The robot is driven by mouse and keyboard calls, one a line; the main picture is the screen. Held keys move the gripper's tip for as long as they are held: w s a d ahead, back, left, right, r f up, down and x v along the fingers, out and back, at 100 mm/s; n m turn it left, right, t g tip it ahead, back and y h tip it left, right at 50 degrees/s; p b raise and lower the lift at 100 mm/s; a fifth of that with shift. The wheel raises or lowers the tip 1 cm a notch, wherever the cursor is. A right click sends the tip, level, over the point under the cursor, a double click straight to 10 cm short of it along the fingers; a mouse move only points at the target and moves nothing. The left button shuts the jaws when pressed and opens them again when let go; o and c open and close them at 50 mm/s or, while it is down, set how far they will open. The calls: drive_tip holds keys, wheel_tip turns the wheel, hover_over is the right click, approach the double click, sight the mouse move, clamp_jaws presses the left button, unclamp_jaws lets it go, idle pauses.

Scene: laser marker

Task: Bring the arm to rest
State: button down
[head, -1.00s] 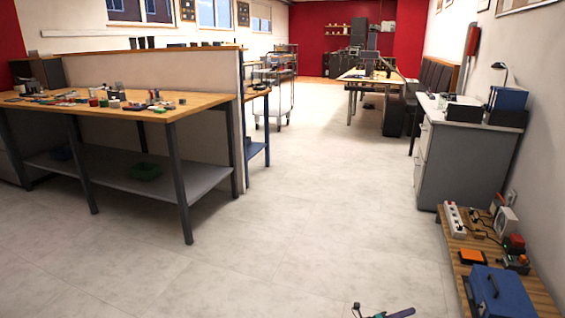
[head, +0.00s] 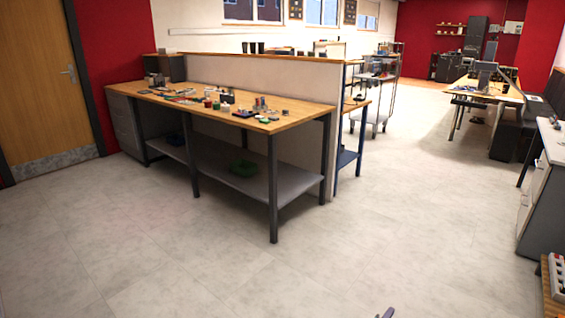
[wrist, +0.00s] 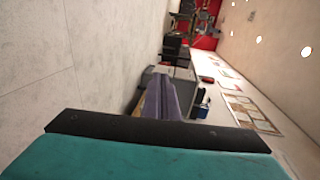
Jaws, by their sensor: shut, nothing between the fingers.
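My gripper (wrist: 160,82) shows in the wrist view as purple fingers pressed together, rising from a black bar and a teal body. It is shut and empty, clear of any surface. In the head view only a small purple tip of my gripper (head: 387,313) shows at the bottom edge, right of the middle, above the floor. The rest of my arm is out of view there.
A wooden workbench (head: 300,112) with small parts stands at the left, in front of a white partition (head: 265,72). A wooden door (head: 40,85) is at the far left. A grey cabinet (head: 543,215) stands at the right edge. The tiled floor (head: 400,220) between is clear.

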drive_tip(key=s+a+n+g+y+p, duration=0.15)
drive_tip(key=a+n+y+p, duration=0.35)
drive_tip(key=a, duration=0.7)
drive_tip(key=s+a+n+t+y+p, duration=0.15)
drive_tip(key=a+n+y, duration=0.45)
drive_tip(key=a, duration=0.6)
drive_tip(key=s+a+f+n+g+y+p, duration=0.25)
drive_tip(key=s+a+n+g, duration=0.45)
drive_tip(key=s, duration=0.5)
drive_tip(key=s+r+n+g+h, duration=0.2)
drive_tip(key=s+n+g, duration=0.7)
drive_tip(key=s, duration=1.5)
drive_tip(key=shift+s+d+r+g+p, duration=0.3)
drive_tip(key=shift+s+d+r+p, duration=0.15)
drive_tip(key=shift+r, duration=0.1)
